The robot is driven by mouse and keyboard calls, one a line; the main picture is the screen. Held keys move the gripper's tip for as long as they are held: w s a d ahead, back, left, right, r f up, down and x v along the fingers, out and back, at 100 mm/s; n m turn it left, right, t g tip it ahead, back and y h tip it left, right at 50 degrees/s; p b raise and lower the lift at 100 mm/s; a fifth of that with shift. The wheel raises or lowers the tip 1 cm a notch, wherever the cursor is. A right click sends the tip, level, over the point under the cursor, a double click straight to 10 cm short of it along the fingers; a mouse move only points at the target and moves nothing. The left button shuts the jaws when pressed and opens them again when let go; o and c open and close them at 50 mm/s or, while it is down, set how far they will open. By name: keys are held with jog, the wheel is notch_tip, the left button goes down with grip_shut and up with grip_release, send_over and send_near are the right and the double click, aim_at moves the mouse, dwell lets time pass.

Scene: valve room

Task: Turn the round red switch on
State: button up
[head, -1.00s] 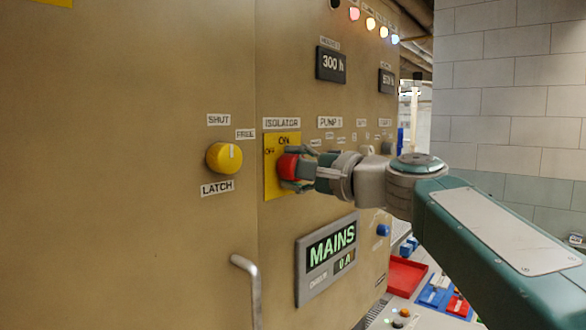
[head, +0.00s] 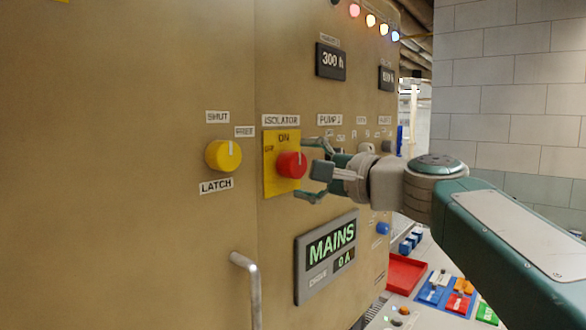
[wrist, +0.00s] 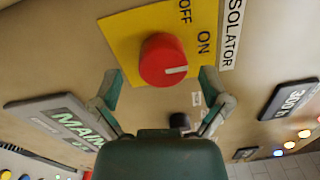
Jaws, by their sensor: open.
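The round red switch (head: 291,165) sticks out of a yellow plate (head: 270,186) under the ISOLATOR label. In the wrist view the red switch (wrist: 160,55) shows a white mark pointing towards the ISOLATOR label, on the ON side. My gripper (head: 314,170) is open and empty, just to the right of the switch and apart from it. In the wrist view the two fingers of my gripper (wrist: 158,76) are spread, and the switch shows in front of the gap between them.
A yellow latch knob (head: 223,155) sits left of the switch, its mark upright. Below are a MAINS display (head: 328,254) reading 0 A and a door handle (head: 246,280). A red tray (head: 406,273) lies at the lower right. Room in front of the cabinet is free.

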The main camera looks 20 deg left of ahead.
jog(key=v, duration=0.9)
jog(key=shift+d, duration=0.3)
jog(key=shift+s+f, duration=0.1)
jog(key=shift+f, duration=0.1)
jog(key=s+d+f+n+h, duration=0.1)
jog(key=s+d+f+h, duration=0.4)
jog(key=d+f, duration=0.3)
jog(key=s+d+f+n+h, duration=0.2)
jog(key=s+d+f+h, duration=0.4)
jog(key=f, duration=0.9)
jog(key=s+d+f+n+h, duration=0.2)
jog(key=s+d+f+h, duration=0.3)
jog(key=d+f, duration=0.7)
jog(key=shift+s+f+t+h, duration=0.15)
jog(key=shift+f+t+h, duration=0.2)
jog(key=shift+h, duration=0.35)
